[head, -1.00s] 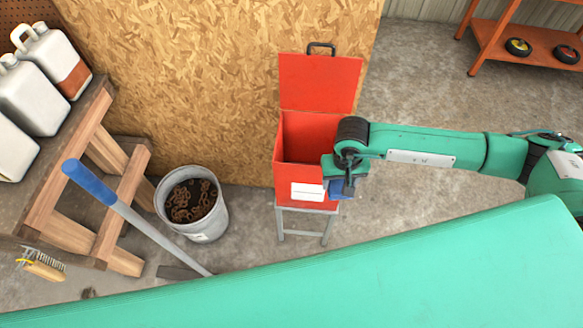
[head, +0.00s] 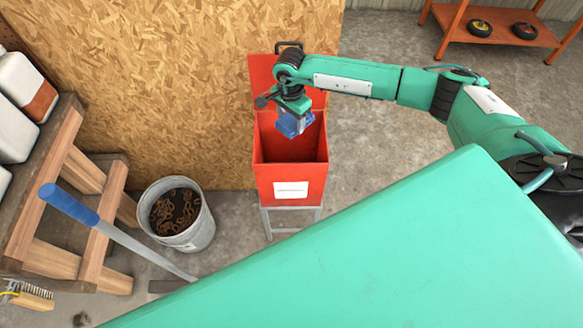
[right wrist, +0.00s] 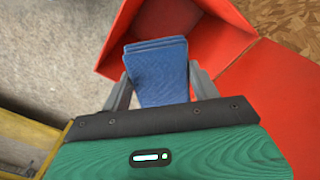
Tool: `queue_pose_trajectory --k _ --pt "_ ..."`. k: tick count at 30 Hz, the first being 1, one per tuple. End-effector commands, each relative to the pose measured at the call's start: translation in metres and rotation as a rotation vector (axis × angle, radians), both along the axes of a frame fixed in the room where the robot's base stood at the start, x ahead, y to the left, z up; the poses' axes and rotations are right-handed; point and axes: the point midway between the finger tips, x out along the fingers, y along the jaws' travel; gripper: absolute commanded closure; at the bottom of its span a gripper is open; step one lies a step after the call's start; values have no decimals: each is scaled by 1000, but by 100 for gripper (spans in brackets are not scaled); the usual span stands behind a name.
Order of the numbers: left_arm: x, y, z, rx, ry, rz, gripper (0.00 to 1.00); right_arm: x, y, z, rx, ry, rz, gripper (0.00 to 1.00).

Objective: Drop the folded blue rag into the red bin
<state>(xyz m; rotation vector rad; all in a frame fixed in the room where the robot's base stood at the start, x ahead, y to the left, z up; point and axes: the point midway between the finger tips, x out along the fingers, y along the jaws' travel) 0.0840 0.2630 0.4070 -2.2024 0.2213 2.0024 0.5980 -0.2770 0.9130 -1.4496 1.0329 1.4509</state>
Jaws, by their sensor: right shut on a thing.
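The red bin (head: 290,180) stands on a grey metal stand, its lid (head: 262,75) raised against the board behind. The bin's dark inside shows in the head view. My right gripper (head: 294,122) is shut on the folded blue rag (head: 290,125) and holds it over the bin's opening, toward the back. In the right wrist view the blue rag (right wrist: 158,70) sits between the two grey fingers, with the red bin (right wrist: 185,35) beyond it. I cannot tell the exact height of the rag above the rim. My left gripper is not in view.
A metal bucket (head: 205,228) of rusty chain stands left of the bin. A blue-handled tool (head: 120,235) leans nearby. A wooden bench (head: 50,170) with white jugs is at the left. An orange shelf (head: 490,28) stands at the back right. A chipboard wall (head: 150,80) is behind the bin.

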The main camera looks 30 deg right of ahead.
Motion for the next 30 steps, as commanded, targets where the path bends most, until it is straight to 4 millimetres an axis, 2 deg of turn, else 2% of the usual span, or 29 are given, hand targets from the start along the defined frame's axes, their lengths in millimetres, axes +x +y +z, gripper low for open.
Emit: queue_pose_trajectory --k 1,6,16,17,19,21,30 --pt "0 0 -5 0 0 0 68 0 1 -10 1 1 0 60" --pt "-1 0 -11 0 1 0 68 0 1 -27 1 1 1 60" --pt "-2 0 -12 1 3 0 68 0 0 -31 1 -1 2 60" --pt "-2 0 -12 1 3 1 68 0 0 -31 1 -1 2 37" --pt "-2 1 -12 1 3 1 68 0 0 -31 1 -1 2 23" --pt "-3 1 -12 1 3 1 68 0 0 -31 1 -1 2 14" --pt "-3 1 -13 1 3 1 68 0 0 -30 0 -1 2 14"
